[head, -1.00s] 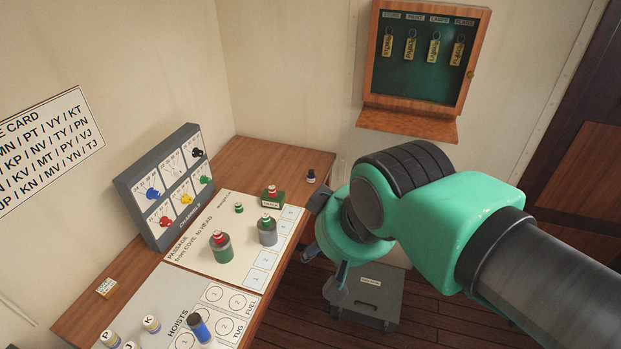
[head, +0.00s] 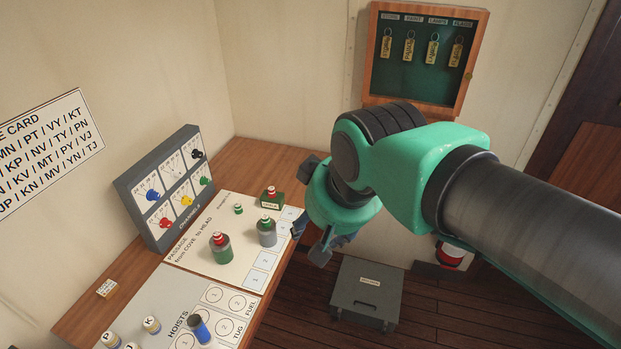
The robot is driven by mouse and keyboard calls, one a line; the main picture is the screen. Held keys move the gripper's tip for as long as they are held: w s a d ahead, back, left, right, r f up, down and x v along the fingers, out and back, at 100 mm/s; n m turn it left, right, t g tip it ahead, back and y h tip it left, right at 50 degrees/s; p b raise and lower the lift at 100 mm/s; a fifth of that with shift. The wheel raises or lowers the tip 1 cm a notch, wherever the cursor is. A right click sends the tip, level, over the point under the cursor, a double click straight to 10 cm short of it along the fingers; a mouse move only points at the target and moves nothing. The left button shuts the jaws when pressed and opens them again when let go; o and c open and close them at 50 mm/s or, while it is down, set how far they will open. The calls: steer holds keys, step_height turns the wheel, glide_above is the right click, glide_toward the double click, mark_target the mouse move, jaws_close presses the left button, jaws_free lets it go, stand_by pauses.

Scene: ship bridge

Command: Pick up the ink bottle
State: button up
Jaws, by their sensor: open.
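The ink bottle does not show now. A small dark bottle with a pale label stood at the far right corner of the wooden desk (head: 262,160) in the earlier head view, and my gripper now covers that spot. My gripper (head: 312,212) is open beside the desk's right edge, with its green body facing the camera. Its fingers are partly hidden, and I see nothing held between them. I cannot tell how far the gripper is from the bottle.
A chart (head: 200,258) on the desk carries several red, green and grey pieces. A grey dial panel (head: 137,198) stands at the left. A grey box (head: 364,295) sits on the floor. A key cabinet (head: 415,85) hangs on the wall. A red and white object (head: 450,253) shows below my arm.

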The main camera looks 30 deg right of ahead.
steer(key=w+d+r+m+p, duration=0.15)
steer(key=w+r, duration=0.35)
steer(key=w, duration=0.5)
steer(key=w+d+f+m+g+h+p, duration=0.15)
steer(key=w+d, duration=0.35)
steer(key=w, duration=0.9)
steer(key=w+d+f+m+g+y+p, duration=0.1)
steer(key=w+d+m+p, duration=0.3)
steer(key=w, duration=1.1)
steer(key=w+d+f+m+p, duration=0.1)
steer(key=w+d+f, duration=0.4)
steer(key=w+f, duration=0.15)
steer(key=w+d+f+p, duration=0.1)
steer(key=w+d+f, duration=0.35)
steer(key=w, duration=0.35)
steer(key=w+d+f+m+g+p, duration=0.1)
steer(key=w+d+f, duration=0.3)
steer(key=f, duration=0.6)
steer(key=w+d+f+m+g+p, duration=0.1)
steer(key=w+d+f, duration=0.3)
steer(key=f, duration=0.6)
steer(key=shift+m+h+p, duration=0.3)
steer(key=shift+h+p, duration=0.05)
steer(key=shift+p, duration=0.3)
steer(key=shift+f, duration=0.1)
